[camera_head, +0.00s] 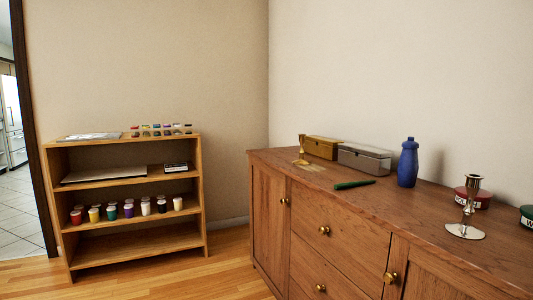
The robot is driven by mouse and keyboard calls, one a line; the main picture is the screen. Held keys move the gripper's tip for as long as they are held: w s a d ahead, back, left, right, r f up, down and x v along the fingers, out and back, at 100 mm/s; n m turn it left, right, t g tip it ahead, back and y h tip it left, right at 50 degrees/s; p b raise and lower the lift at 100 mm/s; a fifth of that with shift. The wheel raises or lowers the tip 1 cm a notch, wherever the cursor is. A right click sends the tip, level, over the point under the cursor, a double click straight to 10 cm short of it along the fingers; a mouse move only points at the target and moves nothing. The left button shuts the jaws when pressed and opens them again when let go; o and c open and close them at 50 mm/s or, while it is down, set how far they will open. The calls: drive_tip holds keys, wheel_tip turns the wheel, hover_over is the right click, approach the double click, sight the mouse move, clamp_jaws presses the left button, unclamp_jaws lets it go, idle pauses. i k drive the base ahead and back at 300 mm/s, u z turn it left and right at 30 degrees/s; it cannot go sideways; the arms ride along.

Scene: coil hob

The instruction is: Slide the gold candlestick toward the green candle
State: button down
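The gold candlestick (302,151) stands upright near the far left end of the wooden sideboard top. A yellowish patch lies on the wood just in front of it; I cannot tell whether it is the foot or a reflection. The green candle (354,184) lies on its side on the sideboard, to the right of the candlestick and nearer to me. Bare wood separates the two. My gripper is not in view.
The wooden sideboard (420,215) also holds a gold box (323,147), a silver box (363,160), a blue bottle (407,164), a silver candlestick (467,212), a red tin (479,197) and a green tin (528,214). A shelf (130,243) with several jars stands left. Floor lies between.

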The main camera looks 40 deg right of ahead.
sight(301, 135)
drive_tip(key=u, duration=0.25)
drive_tip(key=i, duration=2)
drive_tip(key=z, duration=0.6)
drive_tip(key=i, duration=1.25)
drive_tip(key=z, duration=1.65)
drive_tip(key=i, duration=0.7)
drive_tip(key=z, duration=0.5)
